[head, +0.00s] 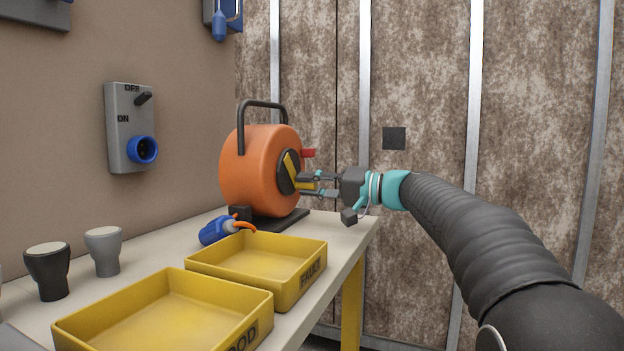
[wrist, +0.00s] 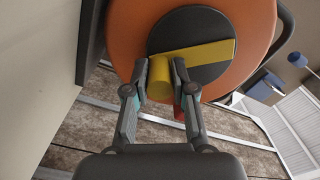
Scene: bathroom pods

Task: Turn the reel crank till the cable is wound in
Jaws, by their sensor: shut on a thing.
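An orange cable reel (head: 246,165) with a black carry handle stands at the far end of the bench. Its yellow crank (head: 291,163) sits on a dark hub on the side facing my arm. My gripper (head: 318,186) is shut on the crank's knob (wrist: 160,82). In the wrist view the yellow crank arm (wrist: 205,54) runs across the dark disc, and the fingers sit on both sides of the knob. A blue plug (head: 217,230) with an orange cable end lies on the bench close to the reel's foot. Any cable inside the reel is hidden.
Two yellow trays, one marked FAULT (head: 300,275) and one marked GOOD (head: 205,322), stand on the bench (head: 345,238) in front of the reel. A grey switch box (head: 128,110) with a blue socket is on the wall. Two cups (head: 105,252) stand at left.

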